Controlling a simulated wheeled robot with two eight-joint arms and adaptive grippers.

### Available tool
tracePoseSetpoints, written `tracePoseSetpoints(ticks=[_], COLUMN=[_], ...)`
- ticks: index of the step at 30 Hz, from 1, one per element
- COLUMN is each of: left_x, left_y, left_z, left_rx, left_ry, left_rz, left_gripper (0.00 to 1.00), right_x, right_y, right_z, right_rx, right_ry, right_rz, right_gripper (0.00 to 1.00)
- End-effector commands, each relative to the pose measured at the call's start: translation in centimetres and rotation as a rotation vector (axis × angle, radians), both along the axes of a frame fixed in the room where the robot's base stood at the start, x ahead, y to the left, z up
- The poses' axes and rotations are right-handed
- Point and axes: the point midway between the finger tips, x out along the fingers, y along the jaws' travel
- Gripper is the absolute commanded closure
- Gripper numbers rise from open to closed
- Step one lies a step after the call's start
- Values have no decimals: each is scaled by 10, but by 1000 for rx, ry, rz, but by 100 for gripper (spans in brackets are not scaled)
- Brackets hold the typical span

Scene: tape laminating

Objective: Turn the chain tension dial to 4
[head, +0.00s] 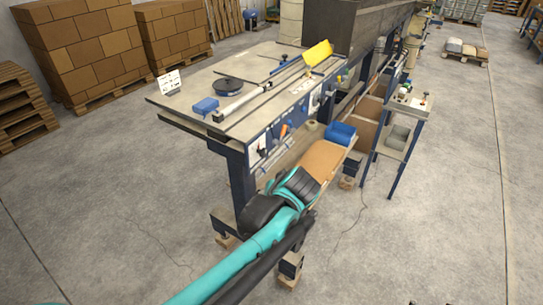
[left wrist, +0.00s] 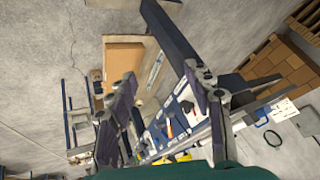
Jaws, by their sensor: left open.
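The control panel (head: 276,137) is on the front side of the laminating machine, below its table top. It carries small blue, white and orange parts. I cannot tell which part is the chain tension dial, and no numbers are readable. My left gripper (head: 303,182) is in front of and below this panel, apart from it. In the left wrist view the two fingers of the left gripper (left wrist: 160,78) are spread wide with nothing between them. The panel shows there, tilted, beyond and between the fingers (left wrist: 172,120). My right gripper is not in view.
A lower shelf (head: 322,160) with a blue bin (head: 341,133) lies close to my gripper. A side stand (head: 408,104) is on the right. The floor in front is clear.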

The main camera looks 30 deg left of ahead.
Motion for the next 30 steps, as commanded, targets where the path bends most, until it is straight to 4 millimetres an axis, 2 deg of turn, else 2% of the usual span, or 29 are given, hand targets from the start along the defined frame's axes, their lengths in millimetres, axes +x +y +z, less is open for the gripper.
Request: tracePoseSetpoints(ticks=[5, 9, 16, 19, 24, 27, 30], left_x=[50, 94, 153, 167, 177, 178, 178], left_y=[27, 46, 56, 52, 44, 43, 50], left_z=[5, 6, -2, -10, -20, -22, -23], left_rx=[135, 278, 509, 586, 663, 681, 685], left_ry=[-49, -151, -434, -571, -739, -782, -794], left_rz=[182, 365, 629, 709, 783, 800, 807], left_gripper=[48, 48, 48, 48, 48, 48, 48], right_x=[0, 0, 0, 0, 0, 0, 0], right_y=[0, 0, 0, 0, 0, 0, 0], right_z=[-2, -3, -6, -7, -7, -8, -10], right_rx=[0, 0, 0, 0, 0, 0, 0], right_ry=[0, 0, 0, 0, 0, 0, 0], right_rz=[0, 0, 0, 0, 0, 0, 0], right_gripper=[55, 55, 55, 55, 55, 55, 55])
